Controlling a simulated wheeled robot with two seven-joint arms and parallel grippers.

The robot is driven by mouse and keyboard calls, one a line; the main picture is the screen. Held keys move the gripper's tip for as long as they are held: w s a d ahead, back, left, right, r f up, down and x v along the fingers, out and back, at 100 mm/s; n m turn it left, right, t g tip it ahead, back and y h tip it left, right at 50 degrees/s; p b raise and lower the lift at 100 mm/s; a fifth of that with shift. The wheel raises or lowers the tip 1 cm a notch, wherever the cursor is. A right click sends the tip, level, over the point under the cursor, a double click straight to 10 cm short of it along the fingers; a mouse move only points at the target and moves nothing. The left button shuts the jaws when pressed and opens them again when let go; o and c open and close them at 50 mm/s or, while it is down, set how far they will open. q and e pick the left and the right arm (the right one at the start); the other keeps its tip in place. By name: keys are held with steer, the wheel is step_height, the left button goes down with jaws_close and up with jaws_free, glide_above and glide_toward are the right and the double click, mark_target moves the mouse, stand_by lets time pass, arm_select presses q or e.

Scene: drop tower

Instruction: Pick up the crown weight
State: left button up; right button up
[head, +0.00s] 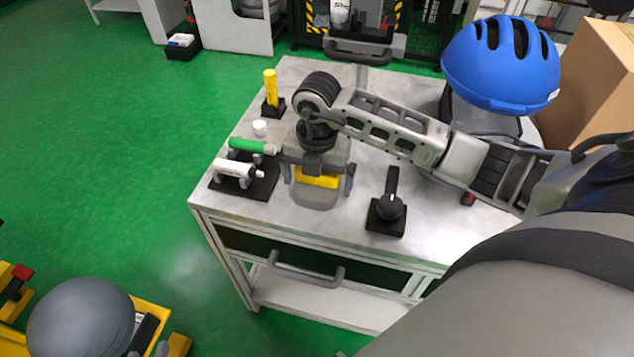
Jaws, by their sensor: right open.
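My right gripper (318,192) reaches over the table (345,236) and points down, its two dark fingers spread apart. A yellow block-like part and a grey rounded piece (316,201) show between and below the fingers. The gripper covers much of them, and I cannot tell whether they touch it. No piece is clearly recognisable as the crown weight. A black piece with a rounded knob and upright handle (389,207) stands on a square black base to the right of the gripper. My left gripper is not in view.
A green cylinder (247,145) and a white cylinder (234,168) lie on a black holder at left. Behind them are a small white cap (260,128) and a yellow upright piece (270,88). A blue helmet (500,65) stands at right near a cardboard box (598,85).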

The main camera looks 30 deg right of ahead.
steer(key=c, duration=1.2)
steer(key=shift+w+r, duration=0.1)
steer(key=shift+r, duration=0.05)
steer(key=c, duration=0.4)
steer(key=shift+r, duration=0.15)
